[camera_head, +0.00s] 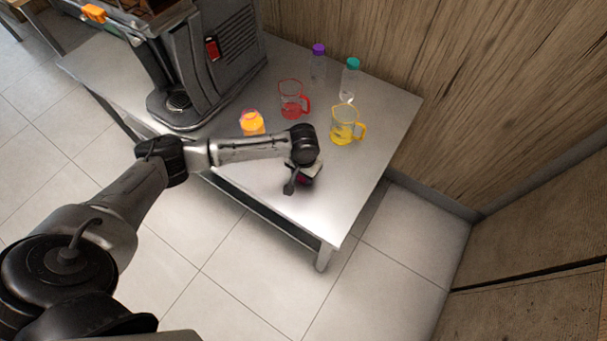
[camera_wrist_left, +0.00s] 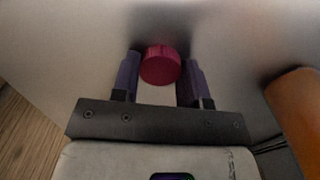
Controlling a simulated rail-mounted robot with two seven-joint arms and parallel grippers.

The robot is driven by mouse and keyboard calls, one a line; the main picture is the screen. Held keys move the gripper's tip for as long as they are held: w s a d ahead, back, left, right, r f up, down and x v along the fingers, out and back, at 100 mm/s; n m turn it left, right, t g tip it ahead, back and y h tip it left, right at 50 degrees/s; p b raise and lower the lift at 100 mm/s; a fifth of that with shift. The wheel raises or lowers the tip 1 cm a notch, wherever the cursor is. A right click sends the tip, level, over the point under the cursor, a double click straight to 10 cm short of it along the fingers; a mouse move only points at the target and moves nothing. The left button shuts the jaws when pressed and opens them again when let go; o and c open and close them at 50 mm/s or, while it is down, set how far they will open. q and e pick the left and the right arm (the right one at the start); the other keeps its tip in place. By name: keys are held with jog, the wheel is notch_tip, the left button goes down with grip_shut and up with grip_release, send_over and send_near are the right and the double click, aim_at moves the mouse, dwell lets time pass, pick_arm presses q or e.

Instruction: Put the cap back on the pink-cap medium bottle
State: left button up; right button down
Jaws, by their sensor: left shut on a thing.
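The pink cap (camera_wrist_left: 161,64) sits between the two fingers of my left gripper (camera_wrist_left: 160,78), which is shut on it. In the head view my left gripper (camera_head: 304,179) is low over the front part of the table, mostly hidden by its own wrist. I cannot tell whether the cap touches the table. A bottle with orange contents (camera_head: 252,123) stands on the table to the left, behind my forearm. Its lower part is hidden and no cap is clear on it. An orange shape (camera_wrist_left: 301,108) shows at the right of the wrist view. My right gripper is not in view.
A red jug (camera_head: 291,99) and a yellow jug (camera_head: 343,125) stand behind my left wrist. A purple-cap bottle (camera_head: 318,65) and a teal-cap bottle (camera_head: 349,81) stand by the wall. The table's front right (camera_head: 335,200) is clear.

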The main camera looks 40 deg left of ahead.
pick_arm(q)
jog(key=shift+r, duration=0.1)
